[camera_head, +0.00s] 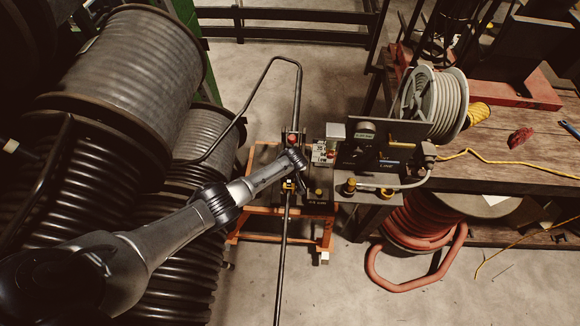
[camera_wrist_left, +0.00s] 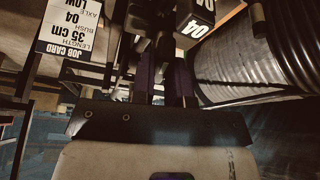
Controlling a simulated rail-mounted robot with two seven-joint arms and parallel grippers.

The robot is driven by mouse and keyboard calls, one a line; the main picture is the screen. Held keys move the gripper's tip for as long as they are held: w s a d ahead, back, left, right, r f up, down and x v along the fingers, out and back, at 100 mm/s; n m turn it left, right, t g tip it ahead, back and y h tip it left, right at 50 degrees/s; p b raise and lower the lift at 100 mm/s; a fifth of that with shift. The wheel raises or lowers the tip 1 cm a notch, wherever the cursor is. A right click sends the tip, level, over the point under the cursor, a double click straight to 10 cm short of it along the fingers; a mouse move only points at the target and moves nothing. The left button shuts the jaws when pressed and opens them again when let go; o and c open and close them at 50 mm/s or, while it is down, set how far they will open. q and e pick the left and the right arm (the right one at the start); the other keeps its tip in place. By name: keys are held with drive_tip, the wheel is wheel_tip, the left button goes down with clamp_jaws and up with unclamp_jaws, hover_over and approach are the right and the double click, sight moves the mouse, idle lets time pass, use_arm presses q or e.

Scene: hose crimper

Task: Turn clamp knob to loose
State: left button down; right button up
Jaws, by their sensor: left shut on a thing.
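My left gripper (camera_head: 291,178) reaches in from the left over the orange-framed stand (camera_head: 326,232). In the left wrist view its two dark fingers (camera_wrist_left: 165,82) point away from me, shut on a small part between them. That part is mostly hidden; from its place it appears to be the clamp knob, and its setting cannot be read. A yellow bit (camera_head: 288,187) shows just below the fingers in the head view. A dark block marked 04 (camera_wrist_left: 193,20) is beside the fingers in the wrist view. My right gripper is not in view.
A job card (camera_wrist_left: 68,30) reads length 35 cm, bush 04, axle low. A long black bar (camera_head: 282,255) runs below the gripper. Large black hose reels (camera_head: 135,75) crowd the left. The wooden bench (camera_head: 515,150) is at right, with a grey hose reel (camera_head: 432,103).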

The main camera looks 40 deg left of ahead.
use_arm(q)
drive_tip(key=n+g+b, duration=0.1)
drive_tip(key=n, duration=0.2)
drive_tip(key=shift+w+d+f+n+y, duration=0.1)
drive_tip(key=shift+n+y, duration=0.2)
drive_tip(key=shift+n, duration=0.1)
drive_tip(key=n+g+b, duration=0.1)
drive_tip(key=n+b, duration=0.1)
drive_tip(key=n, duration=0.1)
drive_tip(key=shift+n+g, duration=0.3)
drive_tip(key=n+b, duration=0.1)
drive_tip(key=n, duration=0.1)
drive_tip(key=n+g+b, duration=0.1)
drive_tip(key=n+b, duration=0.1)
drive_tip(key=shift+w+g, duration=0.1)
drive_tip(key=shift+g, duration=0.2)
drive_tip(key=shift+n+g+b, duration=0.6)
drive_tip(key=shift+n+b, duration=0.85)
drive_tip(key=shift+n, duration=0.35)
drive_tip(key=c, duration=1.1)
unclamp_jaws()
